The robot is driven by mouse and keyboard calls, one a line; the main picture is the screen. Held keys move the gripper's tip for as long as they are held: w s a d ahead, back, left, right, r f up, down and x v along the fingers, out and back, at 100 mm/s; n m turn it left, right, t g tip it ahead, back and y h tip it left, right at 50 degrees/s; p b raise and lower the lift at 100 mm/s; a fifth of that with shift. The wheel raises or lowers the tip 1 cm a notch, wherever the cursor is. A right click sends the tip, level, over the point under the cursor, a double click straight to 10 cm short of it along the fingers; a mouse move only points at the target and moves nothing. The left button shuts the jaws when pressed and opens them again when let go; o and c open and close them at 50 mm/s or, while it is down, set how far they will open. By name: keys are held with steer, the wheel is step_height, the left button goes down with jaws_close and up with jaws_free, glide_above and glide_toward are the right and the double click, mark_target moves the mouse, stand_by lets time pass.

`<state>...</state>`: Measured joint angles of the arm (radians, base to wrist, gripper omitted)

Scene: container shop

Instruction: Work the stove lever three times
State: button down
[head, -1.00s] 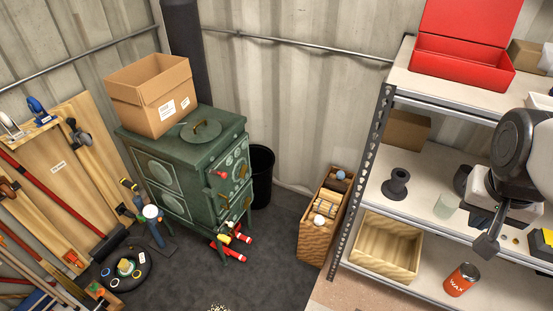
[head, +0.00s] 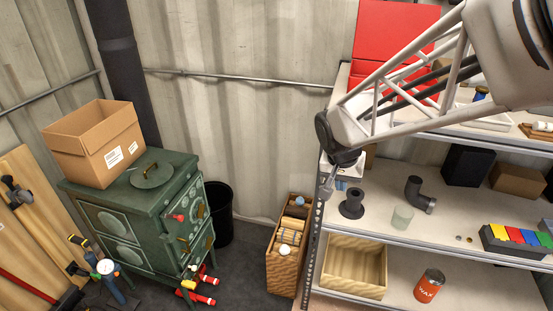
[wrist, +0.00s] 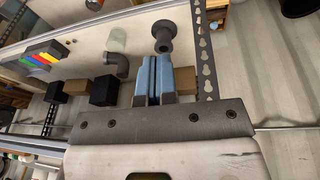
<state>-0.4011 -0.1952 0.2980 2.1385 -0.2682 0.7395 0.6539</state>
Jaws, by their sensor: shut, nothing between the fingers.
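The green stove (head: 135,215) stands on the floor at the left in the head view. A small lever with a red knob (head: 180,217) sticks out from its front, beside brass fittings. My gripper (head: 328,190) is in front of the left end of the shelf, well to the right of the stove and apart from the lever. In the wrist view my gripper's blue-padded fingers (wrist: 154,80) are shut together with nothing between them. The stove is not in the wrist view.
A cardboard box (head: 95,145) and a round lid (head: 152,175) are on the stove top. A black bin (head: 219,215) stands behind it. A wooden crate (head: 286,245) and metal shelving (head: 460,235) are to the right. Red cylinders (head: 203,298) lie by the stove's feet.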

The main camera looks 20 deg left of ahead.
steer(key=w+a+f, duration=0.3)
steer(key=a+f, duration=0.7)
steer(key=a, duration=0.4)
steer(key=w+a+f, duration=0.2)
steer(key=a+f, duration=0.8)
steer(key=a, duration=0.5)
steer(key=s+a+f, duration=0.5)
steer(key=a+f, duration=0.3)
steer(key=f, duration=0.1)
steer(key=s+a+f, duration=0.4)
steer(key=a+f, duration=0.4)
steer(key=f, duration=0.2)
steer(key=s+a+f+y, duration=0.1)
steer(key=s+a+f, duration=0.4)
steer(key=a+f, duration=0.3)
steer(key=shift+s+a+f+n+t, duration=0.15)
steer(key=shift+s+f+n+t, duration=0.2)
steer(key=shift+f, duration=0.45)
steer(key=shift+w+f, duration=0.1)
steer(key=shift+f, duration=0.05)
glide_above(191, 283)
steer(key=shift+s+a+f, duration=0.1)
steer(key=shift+s+f, duration=0.1)
steer(key=shift+f, duration=2.2)
steer(key=shift+s+a+f, duration=0.1)
steer(key=shift+s+f, duration=0.05)
steer(key=shift+f, duration=4.1)
steer(key=shift+d+f, duration=0.1)
